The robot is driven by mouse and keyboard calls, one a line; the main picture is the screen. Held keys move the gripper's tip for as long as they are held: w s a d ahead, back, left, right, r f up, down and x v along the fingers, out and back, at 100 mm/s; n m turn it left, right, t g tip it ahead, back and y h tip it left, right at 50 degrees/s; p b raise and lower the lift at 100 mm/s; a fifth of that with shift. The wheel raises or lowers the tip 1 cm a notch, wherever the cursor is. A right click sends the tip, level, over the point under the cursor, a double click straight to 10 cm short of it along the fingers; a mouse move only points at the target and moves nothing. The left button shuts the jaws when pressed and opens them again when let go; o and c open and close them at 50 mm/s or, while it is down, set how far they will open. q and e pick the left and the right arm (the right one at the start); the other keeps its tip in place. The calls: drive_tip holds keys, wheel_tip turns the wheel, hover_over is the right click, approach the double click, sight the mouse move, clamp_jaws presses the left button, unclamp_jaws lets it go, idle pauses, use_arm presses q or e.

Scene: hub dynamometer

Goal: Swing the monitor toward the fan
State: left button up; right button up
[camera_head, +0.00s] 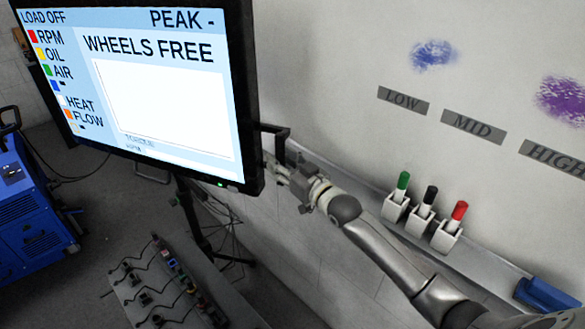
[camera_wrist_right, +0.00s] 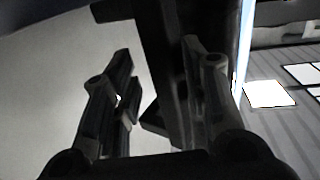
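The monitor (camera_head: 135,85) is a large black-framed screen at the left of the head view, reading "WHEELS FREE". A dark bracket-like handle (camera_head: 283,132) sticks out from its right edge. My right gripper (camera_head: 276,167) is at that edge, just below the handle's top. In the right wrist view the two fingers of the right gripper (camera_wrist_right: 158,65) stand apart, with a dark upright part of the monitor or its handle between or just beyond them. Contact cannot be made out. My left gripper is out of view. The blue machine (camera_head: 30,215) at the left may be the fan; I cannot tell.
A whiteboard with LOW, MID and HIGH labels (camera_head: 473,126) covers the right wall. Its ledge holds green, black and red markers (camera_head: 425,200) and a blue eraser-like block (camera_head: 548,295). A panel with several cabled parts (camera_head: 170,285) stands below the monitor.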

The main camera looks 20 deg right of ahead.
drive_tip(key=v, duration=1.1)
drive_tip(key=shift+s, duration=0.35)
drive_tip(key=s+d+f+m+g+h+b, duration=0.1)
drive_tip(key=s+d+f+g, duration=0.15)
drive_tip(key=f, duration=1.05)
drive_tip(key=s+d+f+g+h, duration=0.15)
drive_tip(key=s+f, duration=0.25)
drive_tip(key=f, duration=0.9)
drive_tip(key=s+d+f+m+g+h+b, duration=0.1)
drive_tip(key=s+f+g+h, duration=0.2)
drive_tip(key=f, duration=1)
drive_tip(key=s+a+f+g, duration=0.3)
drive_tip(key=s+f, duration=0.5)
drive_tip(key=s, duration=0.5)
drive_tip(key=s+a+f+n+g+b, duration=0.1)
drive_tip(key=s+a+f+g, duration=0.2)
drive_tip(key=s+f, duration=0.6)
drive_tip(key=s+a+f+g+y, duration=0.1)
drive_tip(key=s+a+f+g, duration=0.2)
drive_tip(key=s+f, duration=0.6)
drive_tip(key=s+a, duration=0.1)
drive_tip(key=s, duration=0.6)
drive_tip(key=shift+s+a+n+b, duration=0.3)
drive_tip(key=shift+s+n+b, duration=0.1)
